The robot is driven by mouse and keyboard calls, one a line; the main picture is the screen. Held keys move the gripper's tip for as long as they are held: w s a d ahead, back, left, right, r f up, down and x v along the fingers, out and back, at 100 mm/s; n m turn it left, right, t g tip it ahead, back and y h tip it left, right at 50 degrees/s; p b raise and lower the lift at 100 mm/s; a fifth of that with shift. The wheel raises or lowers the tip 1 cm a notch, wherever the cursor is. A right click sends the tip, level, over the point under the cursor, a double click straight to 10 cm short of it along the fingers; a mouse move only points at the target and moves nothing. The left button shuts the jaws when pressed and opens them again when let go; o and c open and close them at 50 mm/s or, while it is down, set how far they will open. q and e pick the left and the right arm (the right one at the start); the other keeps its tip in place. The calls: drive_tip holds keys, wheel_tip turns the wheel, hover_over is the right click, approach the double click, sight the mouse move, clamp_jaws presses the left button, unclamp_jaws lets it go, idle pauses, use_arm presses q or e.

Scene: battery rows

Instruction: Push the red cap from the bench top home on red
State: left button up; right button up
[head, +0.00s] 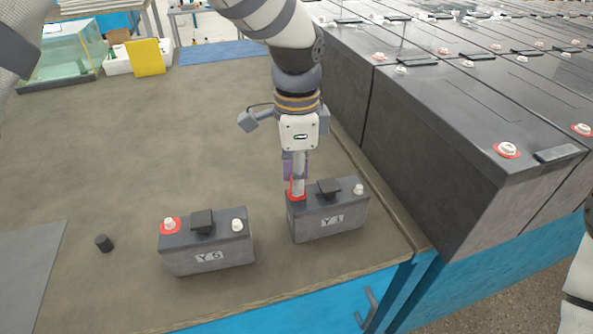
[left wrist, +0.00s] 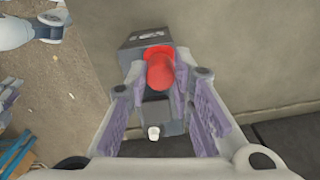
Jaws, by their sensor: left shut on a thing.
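The battery marked Y 1 (head: 330,222) stands upright on the bench top (head: 150,120). My left gripper (head: 297,190) points down over its red-ringed left post. In the left wrist view the red cap (left wrist: 160,72) sits between the finger pads, and the gripper is shut on it. The cap is at the red post of the battery (left wrist: 150,43); how far down it sits is hidden. The white post (left wrist: 153,132) of this battery is bare. My right gripper is not in view.
A second battery, marked Y 5 (head: 208,246), stands close on the left with both posts bare. A small black cap (head: 104,243) lies on the bench farther left. Large dark batteries (head: 440,150) line the right side.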

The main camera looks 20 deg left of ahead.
use_arm(q)
drive_tip(key=shift+f, duration=0.5)
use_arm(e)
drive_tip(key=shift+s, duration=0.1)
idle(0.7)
use_arm(q)
drive_tip(key=o, duration=1.3)
drive_tip(key=shift+r+p, duration=0.5)
drive_tip(key=shift+r, duration=3.05)
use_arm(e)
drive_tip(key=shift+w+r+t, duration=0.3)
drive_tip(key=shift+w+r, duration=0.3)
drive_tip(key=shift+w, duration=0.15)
